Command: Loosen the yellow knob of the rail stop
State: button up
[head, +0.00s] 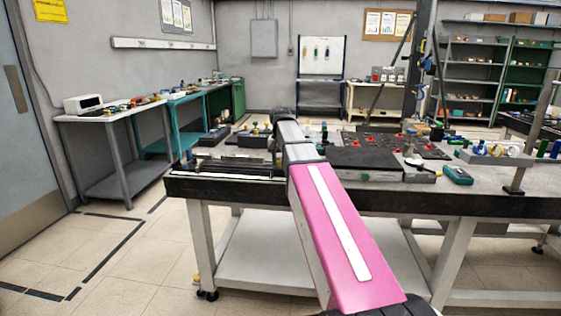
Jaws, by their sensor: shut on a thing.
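My pink and grey arm reaches forward over the front edge of the workbench (460,203). The dark end of the arm, with what shows of my gripper (276,146), is over the right end of a long low rail assembly (228,166) at the bench's front left. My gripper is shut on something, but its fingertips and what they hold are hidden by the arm. I cannot make out the rail stop or its yellow knob there. A few small yellow parts (255,126) stand farther back, just left of the arm; I cannot tell what they belong to.
Right of the arm lie a black plate (366,159), a dark board with red parts (375,141) and a green box (457,175). A grey block with blue parts (495,156) and a post (530,140) stand farther right. Open floor lies left of the bench.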

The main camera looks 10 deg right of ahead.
aim_at(280, 161)
jog(key=o, duration=0.9)
notch_tip(280, 161, up, 11)
jog(key=shift+f, duration=0.1)
dwell(0.4)
